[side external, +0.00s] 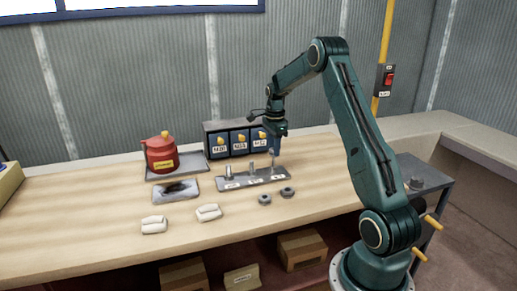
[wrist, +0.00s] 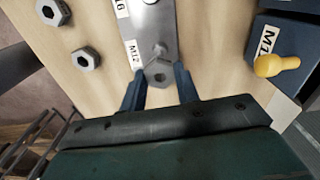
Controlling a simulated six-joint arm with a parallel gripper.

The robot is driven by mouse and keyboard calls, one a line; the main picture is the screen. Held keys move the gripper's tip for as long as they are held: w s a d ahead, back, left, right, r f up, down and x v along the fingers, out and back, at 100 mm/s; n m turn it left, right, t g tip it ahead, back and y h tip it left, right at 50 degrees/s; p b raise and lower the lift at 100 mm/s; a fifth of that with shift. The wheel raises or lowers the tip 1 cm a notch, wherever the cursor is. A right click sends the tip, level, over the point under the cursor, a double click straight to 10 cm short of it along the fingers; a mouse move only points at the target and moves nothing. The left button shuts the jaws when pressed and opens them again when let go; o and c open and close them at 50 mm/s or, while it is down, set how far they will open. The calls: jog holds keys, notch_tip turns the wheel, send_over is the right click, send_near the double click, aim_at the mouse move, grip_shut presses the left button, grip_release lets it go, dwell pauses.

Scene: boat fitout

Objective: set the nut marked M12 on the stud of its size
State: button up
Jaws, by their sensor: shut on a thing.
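My gripper (side external: 277,152) points down at the right end of a grey stud plate (side external: 254,181). In the wrist view its two blue fingers (wrist: 160,88) are shut on a grey hex nut (wrist: 161,73). The nut is over the plate's end, beside the label M12 (wrist: 133,53). A stud (wrist: 158,49) shows close to the nut; I cannot tell whether the nut is around it. No marking is readable on the held nut. Upright studs of different thickness stand on the plate, including the left stud (side external: 228,172) and middle stud (side external: 252,166).
Two loose nuts (side external: 265,199) (side external: 287,192) lie in front of the plate. Labelled bins (side external: 240,142) with yellow knobs stand behind it. A red can (side external: 161,152), a dark-stained tray (side external: 178,188) and two white bundles (side external: 154,225) (side external: 208,212) are to the left.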

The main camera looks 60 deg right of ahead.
jog(key=shift+f, duration=1.4)
dwell(0.8)
jog(key=o, duration=1)
jog(key=shift+o, duration=0.2)
jog(key=shift+r, duration=0.15)
jog(key=shift+r, duration=3.35)
